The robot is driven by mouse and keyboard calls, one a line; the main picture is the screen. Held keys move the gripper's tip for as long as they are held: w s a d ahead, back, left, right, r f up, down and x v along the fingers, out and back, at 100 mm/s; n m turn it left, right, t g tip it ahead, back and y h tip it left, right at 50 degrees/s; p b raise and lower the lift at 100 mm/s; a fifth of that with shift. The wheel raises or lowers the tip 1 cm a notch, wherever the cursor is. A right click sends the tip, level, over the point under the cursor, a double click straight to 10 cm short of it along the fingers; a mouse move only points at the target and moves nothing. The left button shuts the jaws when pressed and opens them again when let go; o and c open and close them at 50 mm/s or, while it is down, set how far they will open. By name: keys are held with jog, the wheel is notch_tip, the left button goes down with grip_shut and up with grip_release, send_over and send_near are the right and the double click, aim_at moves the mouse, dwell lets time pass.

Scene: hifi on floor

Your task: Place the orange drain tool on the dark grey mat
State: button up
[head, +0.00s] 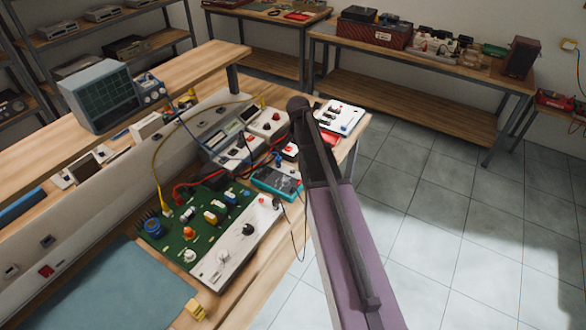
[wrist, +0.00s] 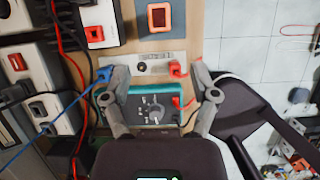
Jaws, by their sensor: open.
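I cannot make out an orange drain tool in either view. I also see no mat that is clearly dark grey; a blue-grey mat (head: 100,292) lies on the workbench at the lower left of the head view. My gripper (wrist: 160,85) is open in the wrist view, its fingers spread to either side above a teal multimeter (wrist: 152,109). Nothing is visibly held. The multimeter also shows on the bench in the head view (head: 276,183), left of my arm. My arm hides part of the bench's right edge there.
A green circuit board (head: 190,226) and a white panel (head: 238,246) lie beside the mat. Instruments and red, blue and black leads crowd the bench. A grey oscilloscope (head: 103,96) stands on the raised shelf. Tiled floor (head: 440,210) is open at right; small clutter (wrist: 292,155) shows lower right in the wrist view.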

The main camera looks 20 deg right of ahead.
jog(key=s+a+m+g+y, duration=0.1)
jog(key=s+a+m, duration=0.8)
jog(key=s+m, duration=0.2)
jog(key=s+a+f+m+g+y, duration=0.1)
jog(key=s+a+m+y, duration=0.1)
jog(key=s+a+m, duration=0.7)
jog(key=s+m, duration=0.2)
jog(key=m, duration=0.3)
jog(key=shift+s+a+f+g, duration=0.15)
jog(key=shift+s+a+g, duration=0.2)
jog(key=shift+s+g, duration=0.05)
